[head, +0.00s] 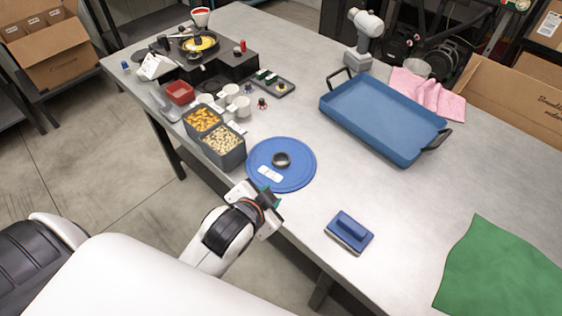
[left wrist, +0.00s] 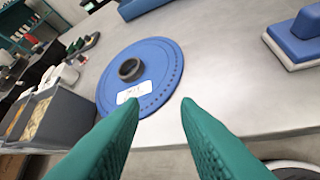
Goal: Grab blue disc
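The blue disc (head: 299,153) lies flat on the table near its front edge, with a dark round hub (head: 282,159) in its middle and a white label (head: 270,174) on its near side. It also shows in the left wrist view (left wrist: 160,60). My left gripper (head: 268,193) is just in front of the disc's near edge. In the left wrist view its green fingers (left wrist: 160,106) are apart with nothing between them, pointing toward the disc's labelled side. I cannot tell whether a finger touches the disc. My right gripper is in neither view.
Grey bins of orange pieces (head: 203,120) and pale seeds (head: 222,142) stand close left of the disc. A blue block tool (head: 349,231), a blue tray (head: 383,115) and a green cloth (head: 505,268) lie to the right. Bare tabletop (head: 345,185) separates them.

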